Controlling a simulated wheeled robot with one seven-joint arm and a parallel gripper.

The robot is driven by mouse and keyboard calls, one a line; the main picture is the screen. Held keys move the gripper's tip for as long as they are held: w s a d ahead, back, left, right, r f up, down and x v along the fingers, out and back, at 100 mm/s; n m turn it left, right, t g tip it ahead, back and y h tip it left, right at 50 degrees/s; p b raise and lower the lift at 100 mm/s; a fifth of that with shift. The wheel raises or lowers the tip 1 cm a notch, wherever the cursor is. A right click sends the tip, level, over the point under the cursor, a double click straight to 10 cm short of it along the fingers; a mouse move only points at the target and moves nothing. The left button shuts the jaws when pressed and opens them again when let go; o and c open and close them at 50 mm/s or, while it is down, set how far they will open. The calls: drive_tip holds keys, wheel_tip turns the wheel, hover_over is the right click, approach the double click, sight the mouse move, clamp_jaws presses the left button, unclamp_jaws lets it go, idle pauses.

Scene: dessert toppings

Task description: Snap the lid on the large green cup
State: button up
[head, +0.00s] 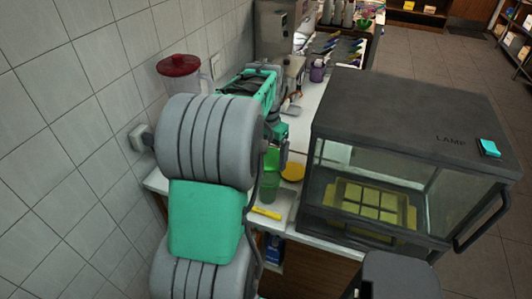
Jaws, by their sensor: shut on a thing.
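The large green cup (262,190) stands upright near the left end of the white counter, just right of my arm. My gripper (278,158) is above and beyond the cup, pointing down, and is partly hidden by my arm. It is shut on a bright green piece (271,159) just above the cup's top. I cannot tell whether this piece is the lid or whether it touches the cup. A round yellow disc (293,172) lies on the counter to the right.
A dark glass-sided case marked LAMP (400,110) stands close on the right. A yellow stick (266,213) lies at the counter's front edge. A red-lidded jar (179,66) is by the tiled wall; a machine (280,30) stands at the back.

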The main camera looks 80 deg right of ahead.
drive_tip(key=shift+f+b, duration=1.9)
drive_tip(key=shift+f, duration=1.2)
drive_tip(key=shift+w+a, duration=0.1)
drive_tip(key=shift+a, duration=0.05)
drive_tip(key=shift+f, duration=0.4)
drive_tip(key=o, duration=1)
drive_tip(key=shift+o, duration=0.2)
